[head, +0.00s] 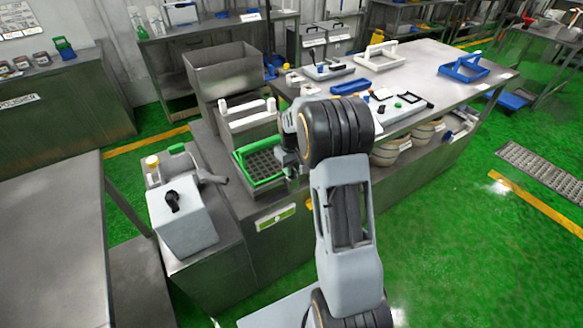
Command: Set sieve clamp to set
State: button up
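A tray with a green frame (267,183) and a dark grid inside sits on the steel bench, left of my gripper. My gripper (287,165) hangs at the tray's right edge, partly hidden by my own wrist. I cannot tell whether it touches the tray, or whether its fingers are open or shut.
A white-handled frame (247,115) and a deep steel bin (222,75) stand behind the green tray. Yellow- and green-capped items (165,162) sit left of it. The right worktop holds a blue carrier (464,70) and small tools.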

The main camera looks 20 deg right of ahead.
jog(key=shift+o, duration=0.9)
notch_tip(320, 180, up, 14)
jog(key=shift+f, duration=0.1)
dwell(0.3)
jog(key=s+a+t, duration=0.1)
jog(key=s+a, duration=0.4)
jog(key=s, duration=0.6)
jog(key=s+a+m+t, duration=0.1)
jog(key=s+a, duration=0.4)
jog(key=s, duration=0.6)
jog(key=shift+a+m+t+p, duration=0.3)
jog(key=shift+a+t+p, duration=0.1)
jog(key=shift+t, duration=0.4)
